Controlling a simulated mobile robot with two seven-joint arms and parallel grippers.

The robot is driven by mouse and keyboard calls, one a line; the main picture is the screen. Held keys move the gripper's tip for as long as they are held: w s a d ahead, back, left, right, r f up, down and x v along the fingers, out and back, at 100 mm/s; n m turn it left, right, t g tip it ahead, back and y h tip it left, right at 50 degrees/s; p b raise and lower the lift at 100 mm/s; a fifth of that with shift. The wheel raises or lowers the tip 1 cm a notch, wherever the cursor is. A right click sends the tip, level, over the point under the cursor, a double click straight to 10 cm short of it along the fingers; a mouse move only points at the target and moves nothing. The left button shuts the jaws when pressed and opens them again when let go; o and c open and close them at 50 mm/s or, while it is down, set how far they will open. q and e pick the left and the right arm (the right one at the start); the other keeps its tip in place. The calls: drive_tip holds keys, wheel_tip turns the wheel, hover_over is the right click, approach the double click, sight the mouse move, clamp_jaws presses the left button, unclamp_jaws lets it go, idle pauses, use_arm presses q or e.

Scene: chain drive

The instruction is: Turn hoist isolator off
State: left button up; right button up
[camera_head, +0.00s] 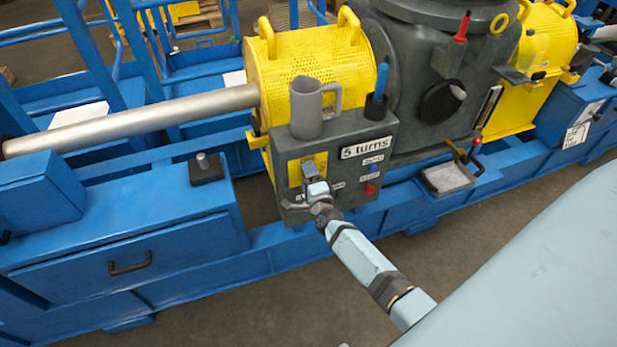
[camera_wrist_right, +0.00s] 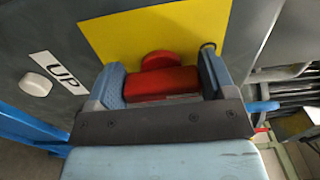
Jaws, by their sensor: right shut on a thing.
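The red hoist isolator handle (camera_wrist_right: 160,82) sits on a yellow plate (camera_wrist_right: 115,35) in the right wrist view. In the head view the yellow plate (camera_head: 294,172) is on the front of a grey control box (camera_head: 345,183). My right gripper (camera_head: 312,182) is at this plate and hides most of the isolator there. In the right wrist view my right gripper (camera_wrist_right: 162,70) has one finger on each side of the red handle and is shut on it. A round red part shows just beyond the handle. My left gripper is not in view.
A grey jug (camera_head: 306,108) and a dark holder with a blue handle (camera_head: 381,80) are on top of the box. A "5 turns" label (camera_head: 368,147), a blue button and a red button are on its front. A white button (camera_wrist_right: 34,84) is beside an "UP" label.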

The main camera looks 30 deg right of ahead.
drive_tip(key=o, duration=0.9)
drive_tip(key=v, duration=1.4)
drive_tip(key=shift+f, duration=0.1)
